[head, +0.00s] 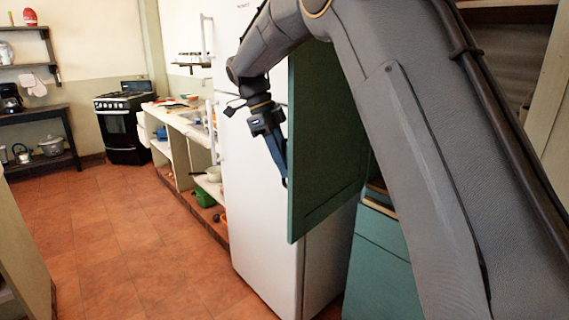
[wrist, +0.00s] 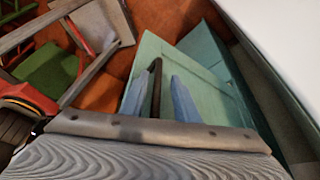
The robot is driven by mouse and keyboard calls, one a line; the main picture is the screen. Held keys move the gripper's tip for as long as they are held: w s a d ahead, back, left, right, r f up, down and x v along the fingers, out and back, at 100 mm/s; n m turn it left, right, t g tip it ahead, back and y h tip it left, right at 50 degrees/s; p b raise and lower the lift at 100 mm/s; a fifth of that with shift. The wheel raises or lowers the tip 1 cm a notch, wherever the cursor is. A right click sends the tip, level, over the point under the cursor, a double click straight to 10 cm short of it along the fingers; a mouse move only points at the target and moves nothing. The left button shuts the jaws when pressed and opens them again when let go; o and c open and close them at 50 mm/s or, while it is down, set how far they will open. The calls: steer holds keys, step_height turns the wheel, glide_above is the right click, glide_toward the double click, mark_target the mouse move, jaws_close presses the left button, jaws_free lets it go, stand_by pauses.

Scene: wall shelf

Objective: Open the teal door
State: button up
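The teal door (head: 325,130) stands swung out in the head view, with a dark green face toward the camera, beside the white fridge. My gripper (head: 284,182) is at the door's left edge, partly hidden by it. In the wrist view my gripper (wrist: 164,88) points down with two blue-grey fingers apart. A dark bar (wrist: 156,92), apparently a handle, lies between them, close to the left finger, with a gap to the right one. A pale teal panel (wrist: 190,65) lies beyond the fingers; I cannot tell whether it is the door or the lower cabinet.
The white fridge (head: 255,200) stands left of the door. A lower teal cabinet (head: 380,262) is below it. Chairs with red and green parts (wrist: 50,75) stand at left in the wrist view. The tiled floor (head: 130,240) is clear at left in the head view.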

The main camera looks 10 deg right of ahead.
steer(key=shift+a, duration=0.15)
steer(key=shift+a, duration=0.1)
steer(key=b+v, duration=0.1)
steer(key=v, duration=0.6)
steer(key=shift+r, duration=0.35)
steer(key=shift+f, duration=0.1)
